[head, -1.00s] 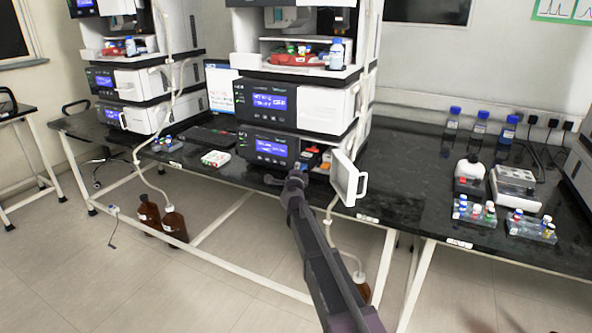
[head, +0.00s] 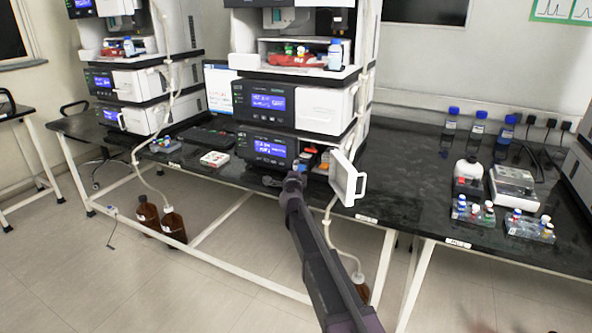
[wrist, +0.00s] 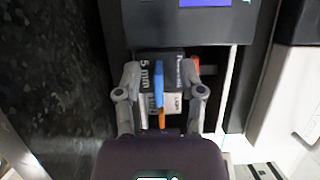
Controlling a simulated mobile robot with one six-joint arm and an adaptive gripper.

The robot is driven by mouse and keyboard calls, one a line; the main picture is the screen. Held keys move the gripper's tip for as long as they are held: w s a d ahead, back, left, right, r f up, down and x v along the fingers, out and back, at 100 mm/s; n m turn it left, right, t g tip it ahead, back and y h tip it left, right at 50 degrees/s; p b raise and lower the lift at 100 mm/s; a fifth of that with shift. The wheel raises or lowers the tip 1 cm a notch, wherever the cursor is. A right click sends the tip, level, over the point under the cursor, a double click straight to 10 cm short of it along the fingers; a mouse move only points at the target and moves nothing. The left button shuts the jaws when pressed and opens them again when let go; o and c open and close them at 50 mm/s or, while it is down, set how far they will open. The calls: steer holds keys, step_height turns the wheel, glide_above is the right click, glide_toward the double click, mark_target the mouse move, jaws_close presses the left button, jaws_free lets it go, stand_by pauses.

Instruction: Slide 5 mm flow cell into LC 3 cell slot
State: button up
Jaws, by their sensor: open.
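The 5 mm flow cell (wrist: 145,98), a dark block with a "5 mm" label, a blue strip and an orange part, sits at the front opening of the lower module (head: 262,148) in the middle stack. My gripper (wrist: 160,72) is open, one finger on each side of the cell; I cannot tell whether they touch it. How deep the cell sits is hidden. In the head view my gripper (head: 298,170) is at the module's opening and the cell is too small to make out. The module's white door (head: 347,178) stands open to the right.
A small red part (wrist: 196,64) shows right of the cell inside the opening. A white tray (head: 215,159) lies on the bench to the left. Vial racks (head: 475,210) and blue-capped bottles (head: 478,130) stand to the right. The bench between door and racks is clear.

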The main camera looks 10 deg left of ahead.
steer(key=s, duration=1.1)
steer(key=shift+s, duration=0.35)
steer(key=shift+d, duration=0.2)
steer(key=s+d+f+n+g+y, duration=0.6)
steer(key=s+d+f+n+g, duration=0.5)
steer(key=s+n, duration=0.45)
steer(key=s+d+f+n+g+h, duration=0.1)
steer(key=s+d+f+g+h, duration=0.25)
steer(key=s+d, duration=0.4)
steer(key=s+d+f+n+g+h, duration=0.1)
steer(key=s+d+f+g+h, duration=0.25)
steer(key=s+d, duration=0.45)
step_height(320, 180, up, 26)
steer(key=w+p, duration=0.1)
steer(key=p, duration=2.6)
steer(key=shift+w+d+y, duration=0.15)
steer(key=shift+y, duration=0.15)
